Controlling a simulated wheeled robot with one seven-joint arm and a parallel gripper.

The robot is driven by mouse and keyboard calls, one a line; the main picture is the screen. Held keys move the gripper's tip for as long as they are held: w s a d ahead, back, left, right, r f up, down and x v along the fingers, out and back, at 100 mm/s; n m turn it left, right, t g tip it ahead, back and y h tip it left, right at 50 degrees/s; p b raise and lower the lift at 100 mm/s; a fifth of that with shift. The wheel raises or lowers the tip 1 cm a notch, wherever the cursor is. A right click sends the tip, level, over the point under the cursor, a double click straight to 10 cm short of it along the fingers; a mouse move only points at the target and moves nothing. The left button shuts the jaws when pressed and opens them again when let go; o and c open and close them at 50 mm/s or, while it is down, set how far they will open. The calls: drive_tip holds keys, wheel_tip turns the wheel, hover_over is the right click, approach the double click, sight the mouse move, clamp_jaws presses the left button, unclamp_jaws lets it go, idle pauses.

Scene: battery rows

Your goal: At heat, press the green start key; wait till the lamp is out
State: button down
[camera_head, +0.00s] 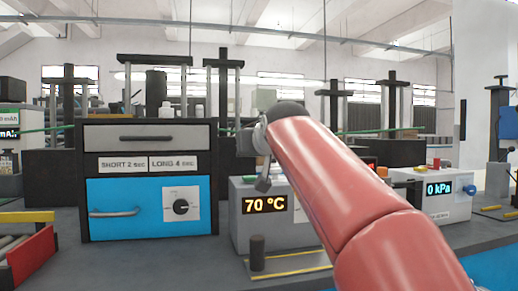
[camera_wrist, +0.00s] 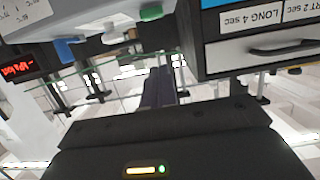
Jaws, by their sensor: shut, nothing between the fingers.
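The heat unit is a grey box (camera_head: 245,230) with an orange display reading 70 °C (camera_head: 265,204), right of the blue cabinet. My red arm crosses in front of it and hides its right part. In the wrist view, which is upside down, a green key (camera_wrist: 151,12) shows on a pale grey box at the top, apart from my gripper. My gripper (camera_wrist: 158,88) is shut and empty, dark against the background. I cannot make out the lamp's state.
The cabinet (camera_head: 150,137) with labels SHORT 2 SEC and LONG 4 SEC, a blue door and a dial stands left. A dark cylinder (camera_head: 257,252) stands before the heat unit. A 0 kPa unit (camera_head: 447,208) is right. A red-yellow tray (camera_head: 28,250) is front left.

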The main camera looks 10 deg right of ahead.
sight(252, 185)
drive_tip(key=x, duration=0.4)
drive_tip(key=shift+p, duration=0.3)
drive_tip(key=shift+w+f+b, duration=0.2)
drive_tip(key=shift+w+f, duration=0.05)
drive_tip(key=shift+f, duration=0.35)
drive_tip(key=shift+w+f+b, duration=0.2)
drive_tip(key=shift+w+f, duration=0.05)
drive_tip(key=shift+f, duration=1.3)
